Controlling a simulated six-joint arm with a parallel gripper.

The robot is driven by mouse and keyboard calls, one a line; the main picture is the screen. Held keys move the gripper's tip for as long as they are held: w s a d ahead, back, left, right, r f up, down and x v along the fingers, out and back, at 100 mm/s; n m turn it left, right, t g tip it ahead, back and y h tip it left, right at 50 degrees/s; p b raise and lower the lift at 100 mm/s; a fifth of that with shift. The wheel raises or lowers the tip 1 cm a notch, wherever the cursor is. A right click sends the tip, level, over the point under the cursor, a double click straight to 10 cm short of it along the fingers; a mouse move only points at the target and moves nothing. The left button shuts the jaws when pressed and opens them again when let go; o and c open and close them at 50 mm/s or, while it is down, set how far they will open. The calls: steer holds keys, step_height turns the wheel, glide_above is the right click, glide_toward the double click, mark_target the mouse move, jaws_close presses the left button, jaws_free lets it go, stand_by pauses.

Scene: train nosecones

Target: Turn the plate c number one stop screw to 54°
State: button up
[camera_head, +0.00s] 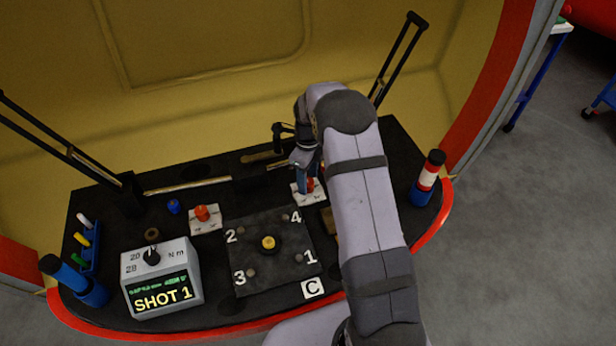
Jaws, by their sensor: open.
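The dark square plate (255,277) bears white numerals 1 to 4 near its corners, and a white label "C" (313,288) lies at its front right. A small round brownish screw head (301,258) sits beside the numeral 1. A yellow-topped knob (268,243) stands at the plate's middle. My gripper (306,184) points down behind the plate, above numeral 4, at an orange-red knob (310,184) on a white marked square. Its jaws are open and partly hide this knob; I cannot tell whether they touch it. The angle of the number 1 screw is too small to read.
A box with a dial (163,278) reads "SHOT 1" at the left. Another orange knob (201,213) stands on a white square behind the plate. A red-and-white cylinder in a blue holder (427,178) is at the right. Black struts rise at both sides.

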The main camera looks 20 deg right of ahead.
steer(key=shift+f, duration=0.1)
steer(key=shift+c, duration=0.6)
steer(key=c, duration=0.9)
